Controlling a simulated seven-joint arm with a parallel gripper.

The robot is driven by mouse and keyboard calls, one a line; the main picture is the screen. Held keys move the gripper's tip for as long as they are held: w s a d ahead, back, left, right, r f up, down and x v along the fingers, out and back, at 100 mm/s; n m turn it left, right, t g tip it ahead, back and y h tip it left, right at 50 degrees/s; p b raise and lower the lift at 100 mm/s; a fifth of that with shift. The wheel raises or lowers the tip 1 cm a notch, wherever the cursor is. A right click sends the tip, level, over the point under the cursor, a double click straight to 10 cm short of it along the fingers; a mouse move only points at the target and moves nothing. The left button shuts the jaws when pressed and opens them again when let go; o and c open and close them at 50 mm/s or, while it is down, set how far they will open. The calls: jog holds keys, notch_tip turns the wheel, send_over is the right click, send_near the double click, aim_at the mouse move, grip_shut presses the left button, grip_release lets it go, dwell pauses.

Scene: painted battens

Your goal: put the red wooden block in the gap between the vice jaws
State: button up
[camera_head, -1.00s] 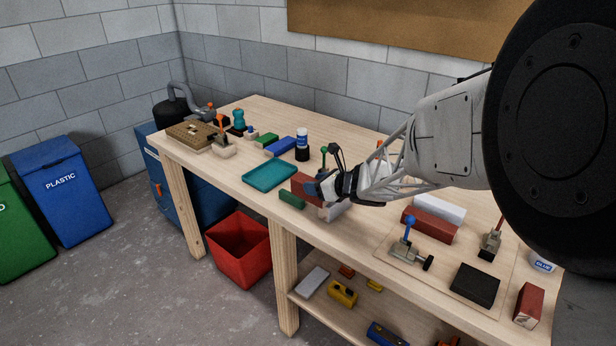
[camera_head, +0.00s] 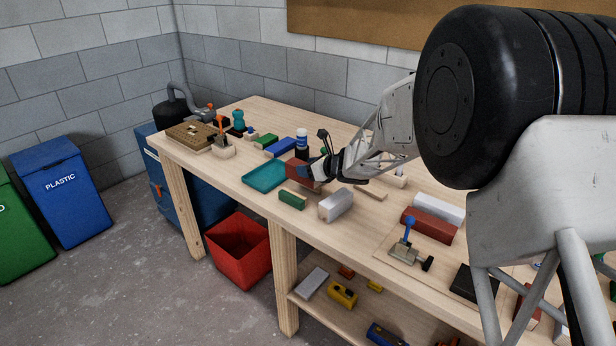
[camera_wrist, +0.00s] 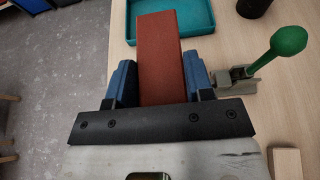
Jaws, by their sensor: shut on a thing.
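The red wooden block (camera_head: 297,172) is held in my gripper (camera_head: 313,172), over the bench beside the right end of the teal tray. In the wrist view the block (camera_wrist: 160,60) stands out between the two blue fingers of my gripper (camera_wrist: 160,80), which are shut on its sides. I cannot tell its height above the bench. Part of the block is hidden by the fingers. I cannot make out the vice jaws or their gap for certain in either view.
The teal tray (camera_head: 250,182) lies left of the block. A green block (camera_head: 292,199) and a pale grey block (camera_head: 336,205) lie nearer the front edge. A dark bottle (camera_head: 302,146) stands behind. A green-handled clamp (camera_wrist: 270,55) is right of my gripper. Another red block (camera_head: 430,225) lies right.

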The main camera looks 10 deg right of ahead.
jog(key=shift+w, duration=0.15)
jog(key=shift+f, duration=1.75)
jog(key=shift+f, duration=0.6)
jog(key=o, duration=1)
jog(key=shift+r, duration=0.1)
jog(key=shift+r, duration=0.5)
jog(key=v, duration=1.2)
